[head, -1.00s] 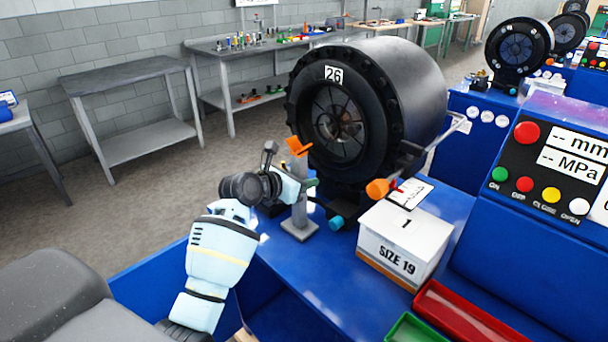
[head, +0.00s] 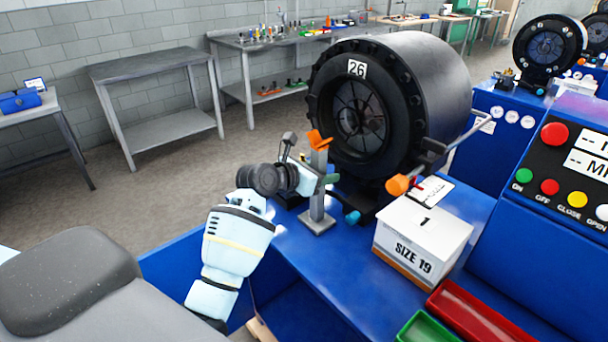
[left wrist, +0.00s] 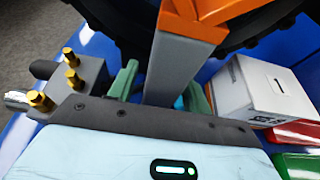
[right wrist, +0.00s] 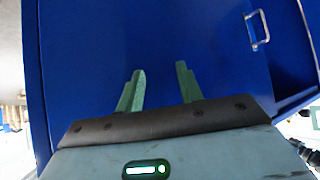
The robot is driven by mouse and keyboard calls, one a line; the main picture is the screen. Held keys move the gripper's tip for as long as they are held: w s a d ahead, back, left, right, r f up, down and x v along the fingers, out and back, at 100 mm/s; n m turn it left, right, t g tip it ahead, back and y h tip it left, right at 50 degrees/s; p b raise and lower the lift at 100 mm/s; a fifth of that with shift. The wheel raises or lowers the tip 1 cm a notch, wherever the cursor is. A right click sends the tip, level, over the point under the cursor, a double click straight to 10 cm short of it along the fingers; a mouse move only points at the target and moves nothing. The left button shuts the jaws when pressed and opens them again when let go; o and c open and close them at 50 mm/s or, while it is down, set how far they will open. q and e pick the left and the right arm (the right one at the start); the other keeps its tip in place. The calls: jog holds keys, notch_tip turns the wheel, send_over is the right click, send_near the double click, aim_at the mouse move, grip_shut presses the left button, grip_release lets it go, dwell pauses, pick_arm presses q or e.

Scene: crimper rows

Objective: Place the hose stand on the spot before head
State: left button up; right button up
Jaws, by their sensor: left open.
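The hose stand (head: 318,190) is a grey post on a square base with an orange cradle on top. It stands upright on the blue bench in front of the black crimper head (head: 360,112) marked 26. My left gripper (head: 325,180) is at the post, below the cradle. In the left wrist view the grey post (left wrist: 172,75) rises between the two green fingers, which are apart on either side of it; contact cannot be told. My right gripper (right wrist: 160,88) shows only in the right wrist view, open and empty, facing a blue panel.
A white SIZE 19 box (head: 422,238) stands on the bench right of the stand. A red tray (head: 480,318) and a green tray (head: 425,328) lie nearer. An orange-tipped lever (head: 398,185) juts out beside the head. The control panel (head: 560,200) is at the right.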

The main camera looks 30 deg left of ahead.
pick_arm(q)
jog(key=v, duration=1.1)
jog(key=shift+s, duration=0.2)
